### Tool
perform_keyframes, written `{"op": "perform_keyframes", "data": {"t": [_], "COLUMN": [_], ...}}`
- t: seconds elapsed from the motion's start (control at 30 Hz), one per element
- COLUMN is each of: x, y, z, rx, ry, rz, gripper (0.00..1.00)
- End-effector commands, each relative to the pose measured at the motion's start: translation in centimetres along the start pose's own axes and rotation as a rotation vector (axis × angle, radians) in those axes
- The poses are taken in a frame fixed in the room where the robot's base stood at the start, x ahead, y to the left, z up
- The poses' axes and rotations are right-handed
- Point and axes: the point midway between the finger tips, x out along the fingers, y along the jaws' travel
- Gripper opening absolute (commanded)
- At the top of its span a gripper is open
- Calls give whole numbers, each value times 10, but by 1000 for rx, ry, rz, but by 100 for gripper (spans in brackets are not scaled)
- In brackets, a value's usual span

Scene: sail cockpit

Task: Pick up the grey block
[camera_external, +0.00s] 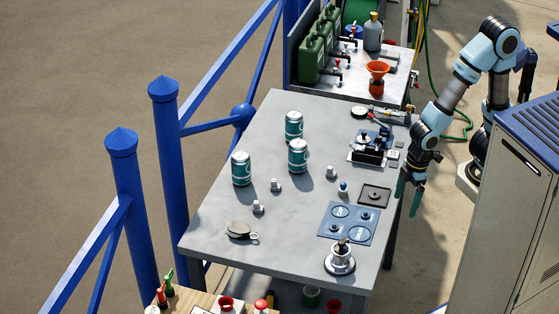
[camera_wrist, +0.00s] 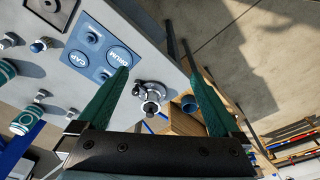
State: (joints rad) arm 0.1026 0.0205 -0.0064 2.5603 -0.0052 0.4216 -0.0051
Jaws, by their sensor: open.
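Three small grey block-like pieces stand on the table: one near the middle (camera_external: 275,185), one nearer the front (camera_external: 258,207) and one farther right (camera_external: 331,172). I cannot tell which is the grey block. Small grey pieces also show at the left of the wrist view, one of them low down (camera_wrist: 40,96). My gripper (camera_external: 409,198) hangs just off the table's right edge, pointing down, apart from these pieces. In the wrist view my gripper (camera_wrist: 160,68) has its two teal fingers wide apart, with nothing held between them.
Three teal cans (camera_external: 298,156) stand toward the back left of the table (camera_external: 215,215). A blue marked mat (camera_external: 347,223), a dark square tray (camera_external: 375,195) and a round metal fitting (camera_external: 340,259) lie nearer my gripper. A cabinet (camera_external: 505,210) stands to the right.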

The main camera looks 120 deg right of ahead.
Motion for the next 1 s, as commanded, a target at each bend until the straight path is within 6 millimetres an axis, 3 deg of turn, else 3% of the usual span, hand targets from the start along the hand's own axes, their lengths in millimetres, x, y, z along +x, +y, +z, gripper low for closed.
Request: {"op": "perform_keyframes", "data": {"t": [0.27, 0.63, 0.87, 1.0], "x": [0, 0, 1, 17], "y": [0, 0, 0, 8], "z": [0, 0, 0, -13], "rx": [0, 0, 1, 17], "ry": [0, 0, 1, 30], "rz": [0, 0, 0, 6], "gripper": [100, 60, 60, 60]}}
